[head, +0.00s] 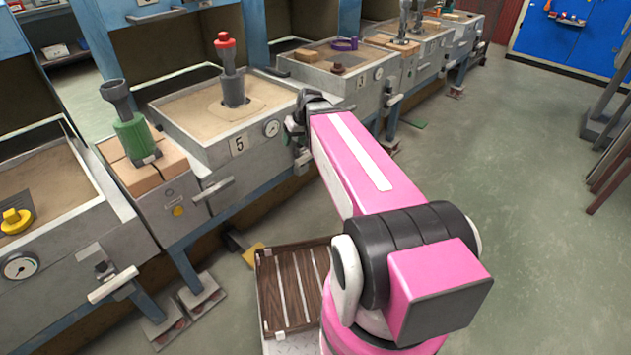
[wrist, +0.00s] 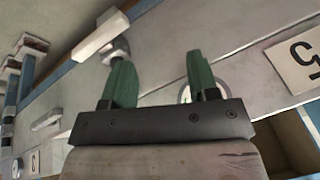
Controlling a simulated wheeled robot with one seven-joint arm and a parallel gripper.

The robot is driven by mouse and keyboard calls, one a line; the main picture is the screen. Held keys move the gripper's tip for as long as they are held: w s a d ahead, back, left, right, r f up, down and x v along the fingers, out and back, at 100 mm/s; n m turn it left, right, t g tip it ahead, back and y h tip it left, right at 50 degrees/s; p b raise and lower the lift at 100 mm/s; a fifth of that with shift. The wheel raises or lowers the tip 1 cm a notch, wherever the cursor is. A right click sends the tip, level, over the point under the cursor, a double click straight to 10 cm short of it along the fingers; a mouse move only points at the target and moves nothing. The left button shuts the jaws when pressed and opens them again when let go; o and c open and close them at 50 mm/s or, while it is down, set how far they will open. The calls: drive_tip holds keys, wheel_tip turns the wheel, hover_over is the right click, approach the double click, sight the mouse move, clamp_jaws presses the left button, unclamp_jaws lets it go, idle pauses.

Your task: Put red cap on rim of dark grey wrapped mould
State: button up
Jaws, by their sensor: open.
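A red cap (head: 225,41) sits upright on top of a dark grey mould (head: 233,88). The mould stands in the sand bed of the station marked 5 (head: 170,108). Whether the cap is fully seated on the rim is too small to tell. My gripper (head: 293,132) is beside that station's front right corner, to the right of the mould and lower than the cap, apart from both. In the wrist view my gripper (wrist: 163,75) has its green fingers spread with nothing between them. The cap and mould are not in the wrist view.
A green-bodied mould with a dark grey top (head: 133,138) stands on wooden blocks to the left. A yellow cap (head: 16,221) lies on the far-left sand bed. A purple ring (head: 345,44) lies on the station marked 3. A slatted wooden tray (head: 290,300) is below.

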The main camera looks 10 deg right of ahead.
drive_tip(key=s+d+f+m+g+h, duration=0.2)
drive_tip(key=s+d+f, duration=0.3)
drive_tip(key=s+f, duration=0.5)
drive_tip(key=shift+s+f+m+g+h, duration=0.3)
drive_tip(key=shift+s+m+h, duration=0.2)
drive_tip(key=shift+s+h, duration=0.35)
